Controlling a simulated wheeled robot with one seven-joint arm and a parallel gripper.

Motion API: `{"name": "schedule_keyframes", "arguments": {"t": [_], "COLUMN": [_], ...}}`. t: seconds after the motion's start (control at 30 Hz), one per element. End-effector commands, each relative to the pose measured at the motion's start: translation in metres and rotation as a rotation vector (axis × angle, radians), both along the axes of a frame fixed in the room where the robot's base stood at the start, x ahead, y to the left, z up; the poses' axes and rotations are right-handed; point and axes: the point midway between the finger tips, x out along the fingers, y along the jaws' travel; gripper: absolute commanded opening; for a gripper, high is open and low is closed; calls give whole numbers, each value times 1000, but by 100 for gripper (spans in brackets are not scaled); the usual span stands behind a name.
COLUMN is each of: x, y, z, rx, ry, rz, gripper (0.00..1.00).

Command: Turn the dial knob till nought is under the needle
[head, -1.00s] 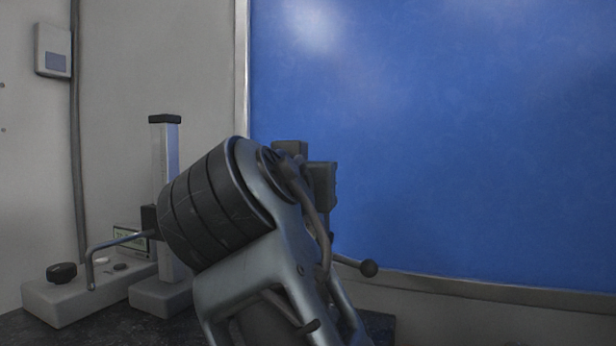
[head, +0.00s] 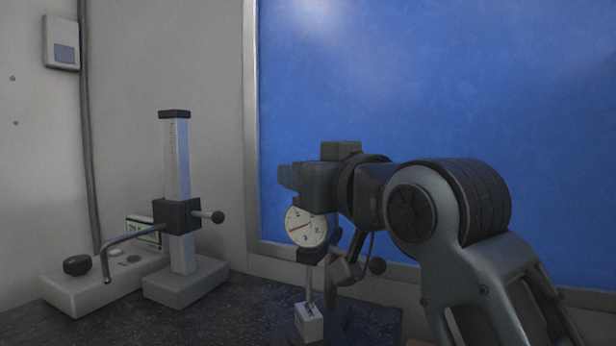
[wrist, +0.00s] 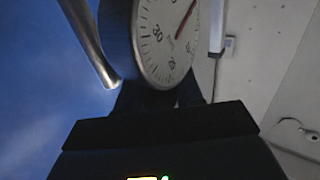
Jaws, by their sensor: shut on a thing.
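The dial gauge (head: 307,227) has a round white face and a red needle, under my gripper in the head view. In that view the needle slants down to the left. The wrist view shows the dial face (wrist: 168,40) from close by, cut off at the top, with the needle slanting up to the right. My gripper (head: 304,188) is shut at the dial's upper edge. The dark fingers (wrist: 160,97) meet the dial's rim in the wrist view. The dial knob itself is hidden between them. The number under the needle is too small to read.
A column stand (head: 177,165) with a black carriage and side knob stands left of the dial. A pale box (head: 95,285) with a black knob stands beside it. A blue panel (head: 450,90) is behind my arm. Dark worktop (head: 220,315) lies clear in front.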

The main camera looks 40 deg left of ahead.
Motion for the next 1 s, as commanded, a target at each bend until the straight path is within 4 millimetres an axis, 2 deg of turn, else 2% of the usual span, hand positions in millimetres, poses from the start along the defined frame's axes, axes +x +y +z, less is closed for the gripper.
{"name": "schedule_keyframes", "arguments": {"t": [0.33,0.77,0.8,1.0], "x": [-2,-2,-2,-2], "y": [1,1,1,1], "z": [0,0,0,0], "rx": [-1,-2,-2,-2], "ry": [-1,1,1,1], "rz": [101,111,111,111], "gripper": [6,6,37,56]}}
